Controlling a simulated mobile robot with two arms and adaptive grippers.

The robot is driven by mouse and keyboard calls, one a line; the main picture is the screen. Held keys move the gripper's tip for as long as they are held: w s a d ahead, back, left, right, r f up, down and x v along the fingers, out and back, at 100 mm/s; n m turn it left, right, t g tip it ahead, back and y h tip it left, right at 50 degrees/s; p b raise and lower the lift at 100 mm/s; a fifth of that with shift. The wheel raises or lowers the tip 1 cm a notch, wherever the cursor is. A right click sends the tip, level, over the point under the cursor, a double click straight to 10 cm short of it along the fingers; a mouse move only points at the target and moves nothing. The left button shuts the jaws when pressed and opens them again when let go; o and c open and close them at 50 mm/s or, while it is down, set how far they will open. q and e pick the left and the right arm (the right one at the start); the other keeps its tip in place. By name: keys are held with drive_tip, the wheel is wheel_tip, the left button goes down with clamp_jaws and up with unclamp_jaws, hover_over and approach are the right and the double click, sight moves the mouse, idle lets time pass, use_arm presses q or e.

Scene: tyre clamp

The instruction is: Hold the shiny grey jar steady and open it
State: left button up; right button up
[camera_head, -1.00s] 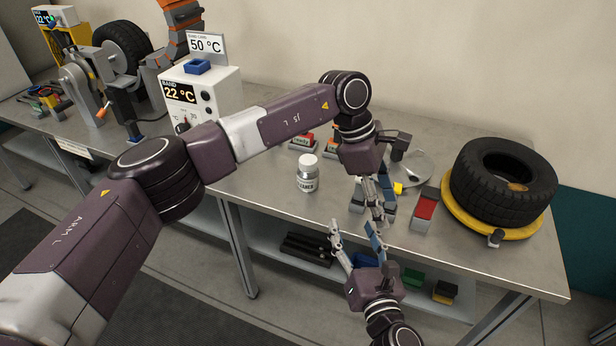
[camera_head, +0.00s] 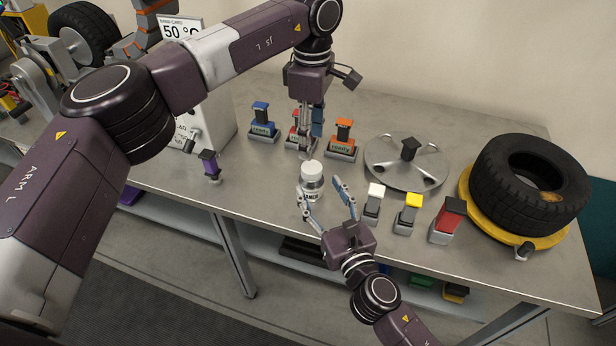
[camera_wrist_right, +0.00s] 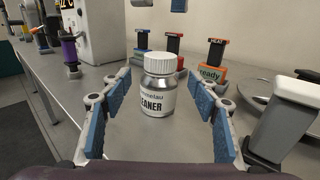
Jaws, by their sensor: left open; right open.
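The shiny grey jar (camera_head: 311,183) with a white cap stands upright on the bench near its front edge. It carries a label ending in "EANER", readable in the right wrist view (camera_wrist_right: 158,97). My right gripper (camera_head: 329,193) is open in front of the jar. In the right wrist view its blue-padded fingers (camera_wrist_right: 158,110) stand to either side of the jar's line with gaps on both sides. My left gripper (camera_head: 310,125) points down above and behind the jar; its fingers are seen edge-on and touch nothing visible. Part of it shows at the top of the right wrist view.
Blue (camera_head: 262,122) and orange (camera_head: 342,138) tools stand in "ready" holders behind the jar, with a red one between. A round metal plate (camera_head: 385,172) and tyre (camera_head: 528,185) lie farther right.

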sight(311, 167)
use_arm(q)
drive_tip(key=shift+s, duration=0.1)
use_arm(e)
drive_tip(key=x, duration=0.6)
use_arm(q)
drive_tip(key=shift+s+d+r, duration=0.1)
use_arm(e)
drive_tip(key=shift+r, duration=0.1)
clamp_jaws()
use_arm(q)
drive_tip(key=shift+c, duration=0.7)
drive_tip(key=shift+c, duration=0.3)
drive_tip(key=n, duration=0.4)
drive_tip(key=shift+f, duration=4.05)
use_arm(e)
drive_tip(key=shift+s+f, duration=0.1)
drive_tip(key=shift+f, duration=0.2)
